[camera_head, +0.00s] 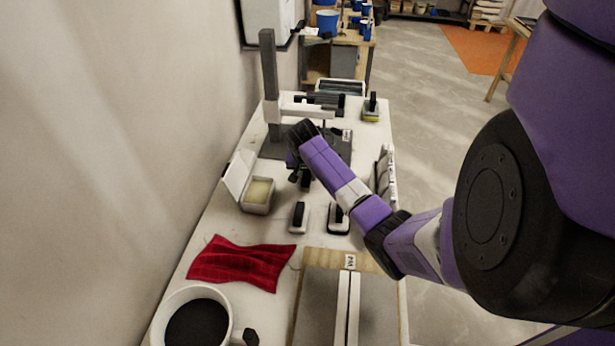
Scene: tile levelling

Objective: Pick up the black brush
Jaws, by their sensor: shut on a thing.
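My gripper (300,178) is over the white bench, just beyond two black-handled tools. It is shut on a small dark thing whose shape is mostly hidden by the fingers and wrist, and I cannot tell for sure that it is the black brush. One tool with a black handle and pale base (299,217) stands in front of my gripper. A third black-handled tool with a yellow base (371,109) stands at the far right of the bench.
A grey stand with a tall post (270,80) rises just behind my gripper. An open box (257,195) is left of it. A red cloth (241,262) and a white bucket (176,294) lie nearer.

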